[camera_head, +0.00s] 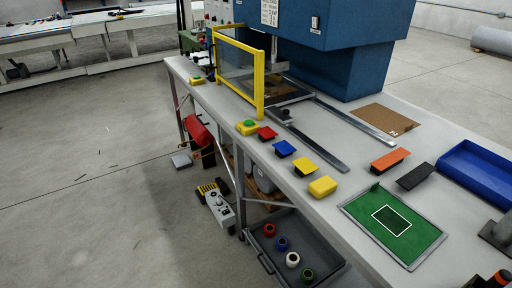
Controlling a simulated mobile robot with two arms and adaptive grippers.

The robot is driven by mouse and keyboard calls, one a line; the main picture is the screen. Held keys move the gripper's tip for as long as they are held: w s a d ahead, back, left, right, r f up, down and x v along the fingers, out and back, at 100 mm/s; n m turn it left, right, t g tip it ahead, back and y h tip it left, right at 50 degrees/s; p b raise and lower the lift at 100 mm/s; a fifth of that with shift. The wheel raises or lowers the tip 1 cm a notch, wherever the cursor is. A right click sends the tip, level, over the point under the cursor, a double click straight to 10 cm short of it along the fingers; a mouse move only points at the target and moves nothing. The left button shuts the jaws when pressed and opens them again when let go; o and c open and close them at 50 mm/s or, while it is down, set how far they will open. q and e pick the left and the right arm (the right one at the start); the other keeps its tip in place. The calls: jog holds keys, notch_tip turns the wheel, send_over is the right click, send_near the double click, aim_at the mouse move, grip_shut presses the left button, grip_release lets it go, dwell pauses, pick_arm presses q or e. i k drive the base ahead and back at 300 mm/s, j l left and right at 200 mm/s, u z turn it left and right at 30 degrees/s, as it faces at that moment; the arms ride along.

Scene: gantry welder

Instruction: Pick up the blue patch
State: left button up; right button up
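The blue patch (284,148) lies near the front edge of the grey workbench (345,160). It is a small flat blue piece raised a little on something dark, whose shape is too small to tell. It stands in a slanted row between a red patch (266,132) and a yellow patch (304,166), apart from both. Nothing covers the blue patch. Neither of my grippers shows clearly in the head view.
A yellow-framed guard (259,85) and blue machine (345,70) stand behind. A yellow block (322,187), green panel (359,210), orange patch (390,159), black patch (415,176) and blue tray (450,172) lie to the right. A grey crate (328,268) is below the bench.

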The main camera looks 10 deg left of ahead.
aim_at(285, 148)
jog(key=i+j+z, duration=0.1)
jog(key=z, duration=0.2)
jog(key=j+z, duration=0.1)
jog(key=z, duration=0.2)
jog(key=i+j+z, duration=0.15)
jog(key=j, duration=0.25)
jog(key=i+j+z, duration=0.1)
jog(key=j, duration=0.35)
jog(key=i+j+z, duration=0.15)
jog(key=j, duration=0.3)
jog(key=i+j+z, duration=0.1)
jog(key=j, duration=0.35)
jog(key=i+j+z, duration=0.15)
jog(key=j, duration=0.3)
